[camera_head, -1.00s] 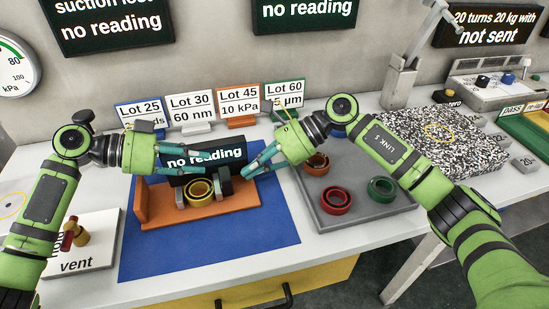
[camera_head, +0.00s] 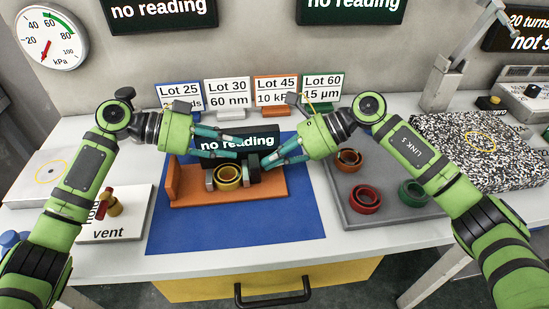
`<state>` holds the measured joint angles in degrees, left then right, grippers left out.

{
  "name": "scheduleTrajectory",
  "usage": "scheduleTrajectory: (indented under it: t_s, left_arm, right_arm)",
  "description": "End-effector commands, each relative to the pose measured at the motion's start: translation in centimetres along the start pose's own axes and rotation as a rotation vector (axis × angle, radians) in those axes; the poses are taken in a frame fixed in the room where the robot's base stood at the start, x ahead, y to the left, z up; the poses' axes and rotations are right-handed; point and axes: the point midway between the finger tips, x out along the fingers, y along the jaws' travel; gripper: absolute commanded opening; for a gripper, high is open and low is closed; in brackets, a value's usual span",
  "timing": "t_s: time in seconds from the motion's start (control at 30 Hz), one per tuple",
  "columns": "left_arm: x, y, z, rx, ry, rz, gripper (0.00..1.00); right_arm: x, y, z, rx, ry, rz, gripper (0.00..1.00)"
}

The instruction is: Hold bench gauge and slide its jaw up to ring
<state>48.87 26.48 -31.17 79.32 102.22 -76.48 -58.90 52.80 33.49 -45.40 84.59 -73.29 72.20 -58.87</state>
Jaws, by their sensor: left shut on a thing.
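The bench gauge stands on the blue mat (camera_head: 165,235), with an orange base (camera_head: 190,198) and a dark display (camera_head: 262,138) reading "no reading". A yellow ring (camera_head: 228,186) sits on the base between a grey block (camera_head: 209,180) at its left and the dark jaw (camera_head: 253,174) at its right. I cannot tell whether the jaw touches the ring. My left gripper (camera_head: 240,149) is shut on the bench gauge, its fingers reaching across the display's left part. My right gripper (camera_head: 267,162) has its fingertips beside the jaw; its grip is unclear.
A grey tray (camera_head: 390,215) at the right holds red, green and copper rings. A speckled plate (camera_head: 470,150) lies beyond it. Lot cards (camera_head: 228,92) stand behind the gauge. A vent panel (camera_head: 125,225) with a red lever is at the left.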

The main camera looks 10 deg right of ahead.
Motion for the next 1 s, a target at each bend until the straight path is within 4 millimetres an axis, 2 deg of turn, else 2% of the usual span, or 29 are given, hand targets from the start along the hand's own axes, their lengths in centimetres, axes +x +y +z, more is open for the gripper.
scheduleTrajectory:
  t_s: [0.17, 0.3, 0.5, 0.7, 0.83, 1.0]
  left_arm:
    - [0.4, 0.2, 0.0, -0.001, 0.000, 0.008, 0.00]
    - [0.3, 0.2, 0.0, -0.002, 0.001, 0.007, 0.00]
    - [0.3, 0.2, 0.0, -0.002, 0.000, 0.006, 0.00]
    - [0.2, 0.1, 0.1, -0.002, 0.000, 0.005, 0.00]
    - [0.2, 0.1, 0.1, -0.002, 0.000, 0.005, 0.00]
    - [0.2, 0.1, 0.1, -0.002, -0.001, 0.004, 0.00]
  right_arm:
    - [-1.2, 0.1, -0.7, 0.000, -0.001, 0.001, 0.00]
    - [-3.9, 0.0, -2.3, 0.004, 0.002, -0.004, 0.00]
    - [-8.7, -0.1, -2.0, 0.001, 0.002, -0.004, 0.00]
    - [-12.1, -0.1, -2.0, 0.001, 0.001, -0.003, 0.00]
    - [-13.2, 0.0, -2.0, 0.000, 0.001, -0.002, 0.00]
    - [-13.5, 0.0, -2.0, 0.000, 0.001, -0.001, 0.00]
